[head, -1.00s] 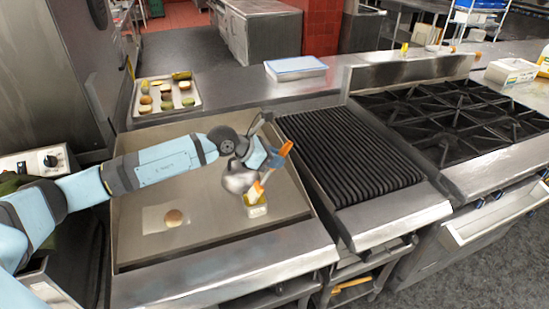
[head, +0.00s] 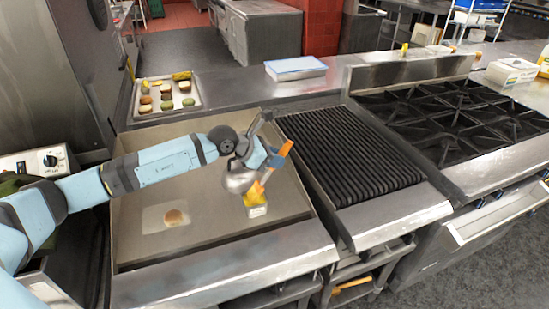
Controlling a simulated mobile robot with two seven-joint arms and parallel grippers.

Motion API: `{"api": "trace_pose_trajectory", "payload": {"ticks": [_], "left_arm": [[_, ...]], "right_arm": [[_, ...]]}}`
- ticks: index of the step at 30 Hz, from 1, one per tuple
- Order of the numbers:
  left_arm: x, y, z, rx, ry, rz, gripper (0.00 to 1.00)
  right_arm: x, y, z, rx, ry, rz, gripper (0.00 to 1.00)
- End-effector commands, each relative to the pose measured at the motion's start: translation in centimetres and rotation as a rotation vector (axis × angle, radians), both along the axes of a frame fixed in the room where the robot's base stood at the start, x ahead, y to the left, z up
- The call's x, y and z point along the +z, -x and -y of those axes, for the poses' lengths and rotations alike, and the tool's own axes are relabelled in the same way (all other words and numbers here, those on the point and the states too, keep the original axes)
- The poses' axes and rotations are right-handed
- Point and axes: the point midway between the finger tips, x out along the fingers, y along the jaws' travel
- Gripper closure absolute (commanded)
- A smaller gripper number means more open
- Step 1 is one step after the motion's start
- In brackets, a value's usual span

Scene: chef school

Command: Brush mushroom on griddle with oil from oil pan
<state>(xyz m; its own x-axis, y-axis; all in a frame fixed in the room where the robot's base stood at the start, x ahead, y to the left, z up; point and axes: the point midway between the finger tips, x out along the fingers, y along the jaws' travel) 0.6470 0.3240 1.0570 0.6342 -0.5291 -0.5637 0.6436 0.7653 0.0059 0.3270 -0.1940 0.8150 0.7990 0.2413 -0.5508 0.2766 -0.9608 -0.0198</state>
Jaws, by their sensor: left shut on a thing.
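The flat griddle (head: 145,215) fills the lower middle of the head view. A small round tan piece, which looks like the mushroom (head: 174,217), lies on a pale patch at the griddle's left. My left gripper (head: 272,160) is shut on a brush (head: 284,150) with an orange handle. My right gripper is not in view.
A tray (head: 138,110) with several food pieces sits on the back counter. A ribbed grill (head: 350,155) adjoins the griddle on the right, then a burner range (head: 450,120). A blue-lidded box (head: 296,67) lies on the counter behind. The griddle's middle is clear below my arm.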

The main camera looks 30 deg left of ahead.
Motion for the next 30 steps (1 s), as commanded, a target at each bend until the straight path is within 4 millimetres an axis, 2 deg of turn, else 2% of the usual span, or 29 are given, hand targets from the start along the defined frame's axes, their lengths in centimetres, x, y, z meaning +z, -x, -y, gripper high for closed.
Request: {"api": "trace_pose_trajectory", "payload": {"ticks": [8, 30], "left_arm": [[0.5, 0.0, 0.0, 0.0, 0.0, -0.002, 0.99], [6.6, 0.0, 0.0, 0.001, 0.001, -0.001, 0.99]], "right_arm": [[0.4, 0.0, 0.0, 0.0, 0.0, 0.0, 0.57], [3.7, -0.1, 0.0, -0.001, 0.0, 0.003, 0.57]]}}
